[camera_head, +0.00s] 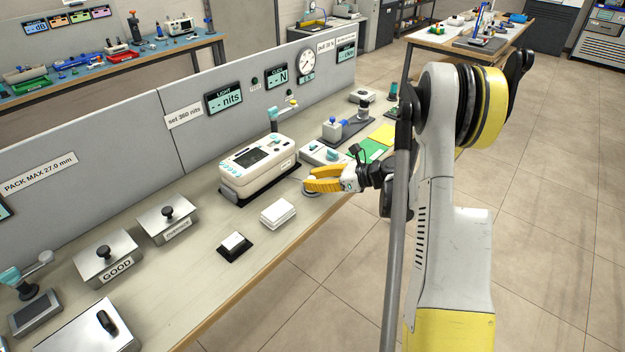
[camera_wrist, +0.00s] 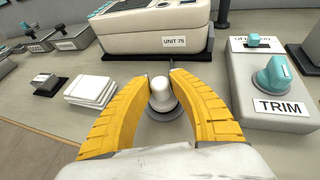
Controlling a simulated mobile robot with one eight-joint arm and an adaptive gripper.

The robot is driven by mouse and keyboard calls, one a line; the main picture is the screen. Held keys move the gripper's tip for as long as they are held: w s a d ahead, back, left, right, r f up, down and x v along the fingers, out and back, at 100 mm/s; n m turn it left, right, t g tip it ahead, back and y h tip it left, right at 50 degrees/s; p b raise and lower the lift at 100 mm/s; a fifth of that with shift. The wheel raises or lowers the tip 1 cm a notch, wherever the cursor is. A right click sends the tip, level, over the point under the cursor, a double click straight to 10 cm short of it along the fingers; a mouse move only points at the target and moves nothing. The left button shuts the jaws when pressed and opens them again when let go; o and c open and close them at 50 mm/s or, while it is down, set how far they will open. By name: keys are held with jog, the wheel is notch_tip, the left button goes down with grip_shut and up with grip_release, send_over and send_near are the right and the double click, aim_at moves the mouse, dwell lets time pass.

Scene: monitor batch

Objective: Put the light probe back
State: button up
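The light probe, as I take it, is the small white rounded knob on a grey round base (camera_wrist: 161,94) in the wrist view. It stands upright in front of the large cream instrument labelled UNIT 75 (camera_wrist: 158,27). My gripper (camera_wrist: 160,74) has its two yellow fingers on either side of the knob, with the tips close to it. Whether they press on it is not clear. In the head view my gripper (camera_head: 306,186) is low over the bench beside the instrument (camera_head: 257,167), and the fingers hide most of the probe.
A TRIM box with a teal knob (camera_wrist: 275,85) stands close right of my fingers. A stack of white plates (camera_head: 278,214) and a black stand with a white block (camera_head: 234,245) are to the left. The LIGHT display (camera_head: 224,99) reads "-- nits". Lidded steel bins (camera_head: 107,262) stand farther left.

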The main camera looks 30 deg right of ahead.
jog(key=shift+o, duration=0.6)
jog(key=shift+r, duration=0.1)
